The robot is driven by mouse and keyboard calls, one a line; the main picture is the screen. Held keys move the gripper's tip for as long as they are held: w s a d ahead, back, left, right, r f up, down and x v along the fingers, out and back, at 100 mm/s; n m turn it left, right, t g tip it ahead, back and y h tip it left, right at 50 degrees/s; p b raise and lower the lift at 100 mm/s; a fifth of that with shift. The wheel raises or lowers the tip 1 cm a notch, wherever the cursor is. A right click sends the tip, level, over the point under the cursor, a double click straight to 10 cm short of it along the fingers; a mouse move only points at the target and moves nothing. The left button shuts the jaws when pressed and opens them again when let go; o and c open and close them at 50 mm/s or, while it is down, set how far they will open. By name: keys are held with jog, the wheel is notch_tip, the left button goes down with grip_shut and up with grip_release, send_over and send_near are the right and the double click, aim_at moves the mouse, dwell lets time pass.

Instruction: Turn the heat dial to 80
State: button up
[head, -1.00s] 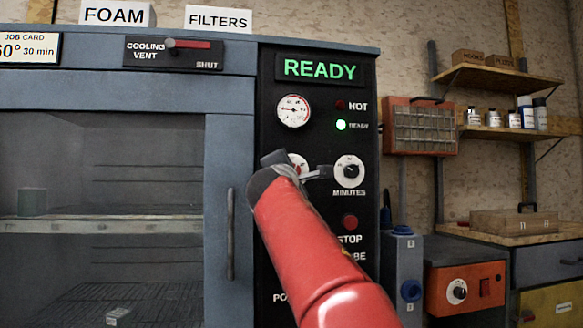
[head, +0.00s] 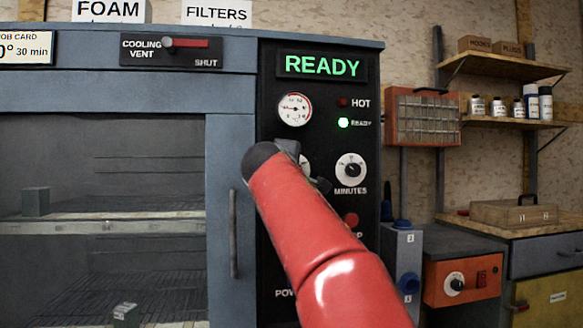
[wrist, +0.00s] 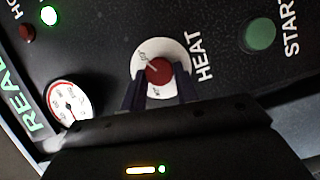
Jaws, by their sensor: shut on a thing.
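The heat dial (wrist: 159,71) has a dark red knob on a white scale plate in the wrist view, beside the word HEAT. Its pale pointer mark faces the upper left of that view; the scale numbers are too small to read. My gripper (wrist: 158,90) is shut on the knob, one dark finger on each side. The job card (head: 26,49) at the upper left is cut off, with "0° 30 min" visible.
The minutes dial (head: 350,169) sits just right of the heat dial. Above are a round gauge (head: 294,109), a lit green ready lamp (head: 343,123) and a READY display (head: 321,66). The green start button (wrist: 260,34) is nearby. The oven door handle (head: 233,234) stands to the left.

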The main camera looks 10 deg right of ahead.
jog(key=shift+f, duration=0.1)
dwell(0.3)
jog(key=o, duration=1)
jog(key=b+v, duration=0.2)
jog(key=v, duration=0.5)
jog(key=shift+s+a, duration=0.15)
jog(key=shift+s, duration=0.2)
jog(key=s+d+f+m+g+y+p, duration=0.1)
jog(key=s+f+m+g+y, duration=0.1)
jog(key=s+f, duration=0.8)
jog(key=s+d+f+m+g+y+p, duration=0.1)
jog(key=s+f+m+g, duration=0.4)
jog(key=s+f, duration=0.5)
jog(key=s+d+f+m+g+y+p, duration=0.1)
jog(key=s+f+m, duration=0.4)
jog(key=f, duration=1.6)
jog(key=shift+s+d+f+g+y+p, duration=0.15)
jog(key=shift+s+g+y, duration=0.3)
jog(key=shift+s, duration=0.5)
jog(key=shift+s+d+g+y+p, duration=0.15)
jog(key=shift+s+g+y, duration=0.25)
jog(key=shift+s, duration=0.6)
jog(key=shift+s+d+f+g+y, duration=0.15)
jog(key=shift+s+g+y, duration=0.3)
jog(key=shift+s, duration=0.5)
